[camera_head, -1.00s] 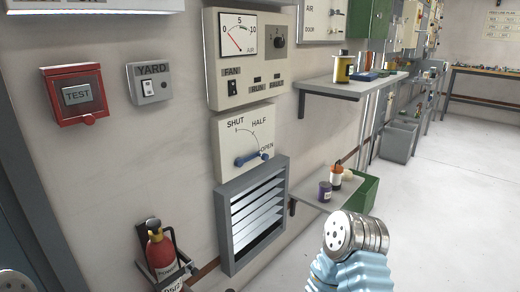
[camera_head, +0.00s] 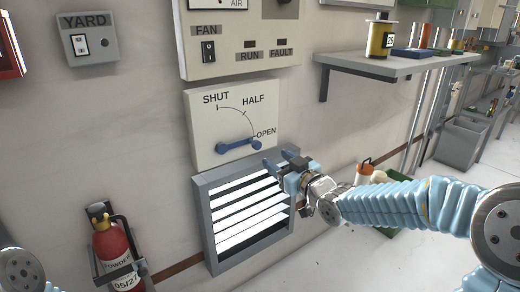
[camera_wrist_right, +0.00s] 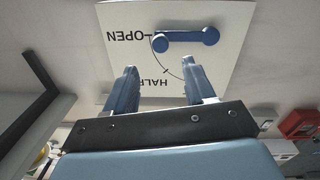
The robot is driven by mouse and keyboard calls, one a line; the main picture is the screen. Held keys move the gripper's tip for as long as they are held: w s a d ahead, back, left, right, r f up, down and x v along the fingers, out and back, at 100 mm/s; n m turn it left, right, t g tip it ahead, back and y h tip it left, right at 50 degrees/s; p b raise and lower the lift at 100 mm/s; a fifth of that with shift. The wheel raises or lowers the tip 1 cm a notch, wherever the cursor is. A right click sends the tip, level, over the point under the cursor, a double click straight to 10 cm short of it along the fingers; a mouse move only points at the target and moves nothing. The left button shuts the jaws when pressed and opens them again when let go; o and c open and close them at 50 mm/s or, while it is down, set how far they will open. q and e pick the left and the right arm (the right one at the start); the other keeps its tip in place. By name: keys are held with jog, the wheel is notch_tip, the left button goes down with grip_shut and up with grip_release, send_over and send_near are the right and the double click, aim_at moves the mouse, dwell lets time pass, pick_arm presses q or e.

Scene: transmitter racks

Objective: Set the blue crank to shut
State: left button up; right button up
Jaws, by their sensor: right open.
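The blue crank (camera_head: 238,147) is on a pale dial plate (camera_head: 205,128) marked SHUT, HALF and OPEN. Its arm lies nearly level, with the knob end at the right by OPEN. In the right wrist view the picture is turned over, and the crank (camera_wrist_right: 185,38) shows at the top, ahead of the fingers. My right gripper (camera_head: 280,158) is open and empty, just below and right of the knob, apart from it. Its two blue fingers also show in the right wrist view (camera_wrist_right: 162,74). My left gripper is out of view; only part of my left arm shows at bottom left.
A louvred vent (camera_head: 203,225) is directly below the dial plate. The fan panel (camera_head: 230,60) is above it. A shelf (camera_head: 390,66) juts out at the upper right. A fire extinguisher (camera_head: 113,250) hangs at the lower left. The wall left of the plate is clear.

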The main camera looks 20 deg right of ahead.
aim_at(259, 147)
jog(key=p+x, duration=0.1)
jog(key=x, duration=0.8)
jog(key=shift+w+a, duration=0.1)
jog(key=shift+w, duration=0.1)
grip_shut()
